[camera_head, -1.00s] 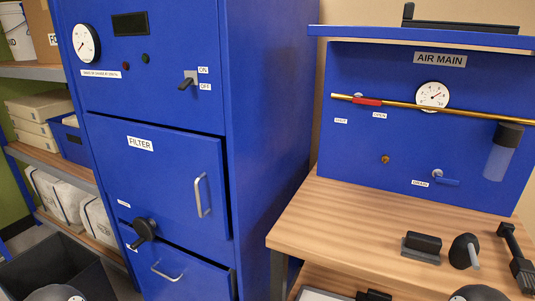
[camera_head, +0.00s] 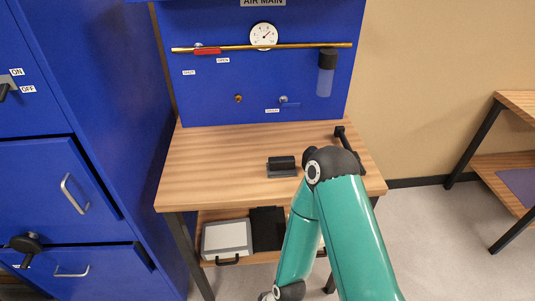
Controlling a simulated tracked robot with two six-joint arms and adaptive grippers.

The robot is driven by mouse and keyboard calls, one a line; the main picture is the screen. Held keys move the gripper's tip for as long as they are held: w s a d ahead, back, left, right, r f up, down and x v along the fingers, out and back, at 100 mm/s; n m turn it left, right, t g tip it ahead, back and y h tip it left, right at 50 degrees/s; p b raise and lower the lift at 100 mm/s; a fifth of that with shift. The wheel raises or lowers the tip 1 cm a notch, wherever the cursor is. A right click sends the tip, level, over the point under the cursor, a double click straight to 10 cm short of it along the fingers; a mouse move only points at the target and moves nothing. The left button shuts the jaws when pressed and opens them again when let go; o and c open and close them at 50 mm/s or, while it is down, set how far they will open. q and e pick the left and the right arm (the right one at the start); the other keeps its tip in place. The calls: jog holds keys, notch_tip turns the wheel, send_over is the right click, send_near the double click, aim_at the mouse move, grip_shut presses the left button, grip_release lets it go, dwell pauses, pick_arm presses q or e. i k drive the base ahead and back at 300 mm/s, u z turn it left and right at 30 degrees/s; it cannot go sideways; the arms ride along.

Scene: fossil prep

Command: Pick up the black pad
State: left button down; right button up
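A flat black pad (camera_head: 268,230) lies on the lower shelf of the wooden bench, just right of a grey-white case. Its right side is close to my teal arm in the picture. My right arm comes in from the bottom right, bends at a black joint over the bench top, and runs back down to the bottom edge. Its gripper is out of view below the picture. My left arm and gripper are not in view.
The wooden bench top (camera_head: 215,160) is mostly clear. It holds a black block on a grey base (camera_head: 282,167) and a black tool (camera_head: 341,133), partly hidden by my arm. The grey-white case (camera_head: 227,239) stands left of the pad. A blue cabinet (camera_head: 110,90) flanks the left.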

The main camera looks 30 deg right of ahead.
aim_at(283, 166)
jog(key=z, duration=1.65)
jog(key=i, duration=0.1)
jog(key=u, duration=3.25)
jog(key=k, duration=1.6)
jog(key=z, duration=0.45)
